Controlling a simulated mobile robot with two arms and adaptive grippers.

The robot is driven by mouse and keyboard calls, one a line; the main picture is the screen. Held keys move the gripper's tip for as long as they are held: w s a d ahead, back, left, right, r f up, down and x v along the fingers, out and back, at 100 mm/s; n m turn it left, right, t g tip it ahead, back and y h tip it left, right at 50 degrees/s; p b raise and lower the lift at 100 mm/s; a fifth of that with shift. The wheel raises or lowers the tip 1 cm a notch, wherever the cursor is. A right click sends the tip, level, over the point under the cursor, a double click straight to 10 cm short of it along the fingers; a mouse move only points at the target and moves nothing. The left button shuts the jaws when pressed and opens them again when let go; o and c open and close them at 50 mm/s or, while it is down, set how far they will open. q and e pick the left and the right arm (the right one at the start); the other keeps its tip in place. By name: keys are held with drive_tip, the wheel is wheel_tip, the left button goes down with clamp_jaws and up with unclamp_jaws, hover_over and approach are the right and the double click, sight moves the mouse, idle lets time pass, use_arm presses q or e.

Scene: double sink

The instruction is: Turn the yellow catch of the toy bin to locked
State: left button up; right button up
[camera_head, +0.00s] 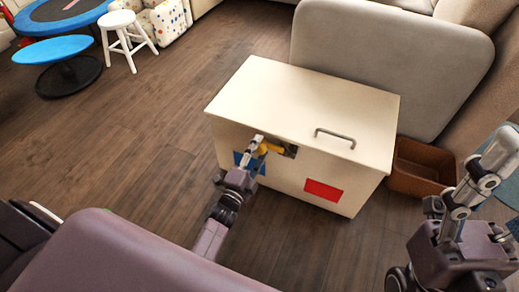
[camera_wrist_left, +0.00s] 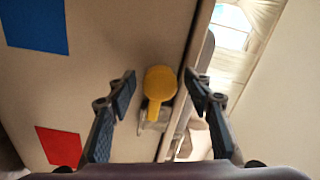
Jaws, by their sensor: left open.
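The toy bin (camera_head: 310,100) is a cream box with its lid down. The yellow catch (camera_head: 270,149) is on its front near the top edge, beside a small metal plate (camera_head: 290,151), and its round end points toward the blue patch. My left gripper (camera_head: 258,146) is at the catch and partly hides it and the blue patch. In the left wrist view the yellow catch (camera_wrist_left: 160,82) lies between the two open dark fingers, with a visible gap on both sides. My right gripper (camera_head: 490,175) is at the right edge, away from the bin; its fingers are unclear.
A blue patch (camera_head: 243,162) and a red patch (camera_head: 323,190) are on the bin's front. A grey handle (camera_head: 335,136) stands up from the lid's front edge. A brown basket (camera_head: 423,167) stands right of the bin. Wooden floor (camera_head: 130,145) is clear at left.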

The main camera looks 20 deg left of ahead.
use_arm(q)
drive_tip(key=s, duration=1.1)
drive_tip(key=shift+s+a, duration=0.15)
drive_tip(key=shift+s, duration=0.25)
